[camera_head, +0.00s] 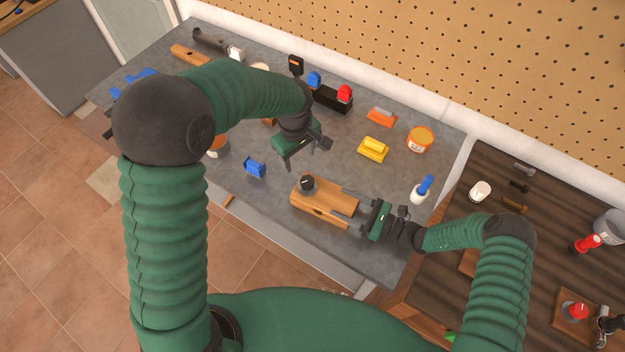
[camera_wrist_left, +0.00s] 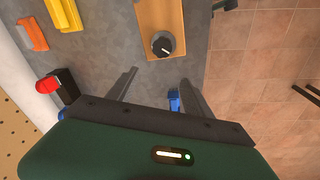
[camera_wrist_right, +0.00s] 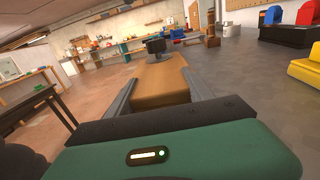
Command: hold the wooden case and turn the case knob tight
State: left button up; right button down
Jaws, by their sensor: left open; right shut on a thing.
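The wooden case (camera_head: 325,200) lies on the grey bench near its front edge. Its black case knob (camera_head: 307,184) stands on top at the left end. My right gripper (camera_head: 352,205) is shut on the right end of the case, one finger on each side, as the right wrist view also shows on the case (camera_wrist_right: 160,85). My left gripper (camera_head: 298,160) is open and empty, above and behind the knob, apart from it. In the left wrist view the knob (camera_wrist_left: 163,44) with a white pointer mark lies beyond the open fingertips (camera_wrist_left: 158,85).
A blue clamp-like part (camera_head: 255,167) lies left of the case. A yellow block (camera_head: 373,149), an orange tin (camera_head: 420,139) and a white cup with a blue item (camera_head: 422,190) stand behind and right. The bench around the case is mostly clear.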

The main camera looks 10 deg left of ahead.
aim_at(308, 181)
pick_arm(q)
jog(key=d+f+n, duration=0.1)
jog(key=f, duration=0.2)
jog(key=f+n+g, duration=0.1)
jog(key=f, duration=0.3)
jog(key=d+f+n, duration=0.1)
jog(key=f+n, duration=0.1)
jog(key=f, duration=0.1)
jog(key=shift+d+f+g, duration=0.2)
jog(key=shift+d+g, duration=0.1)
grip_shut()
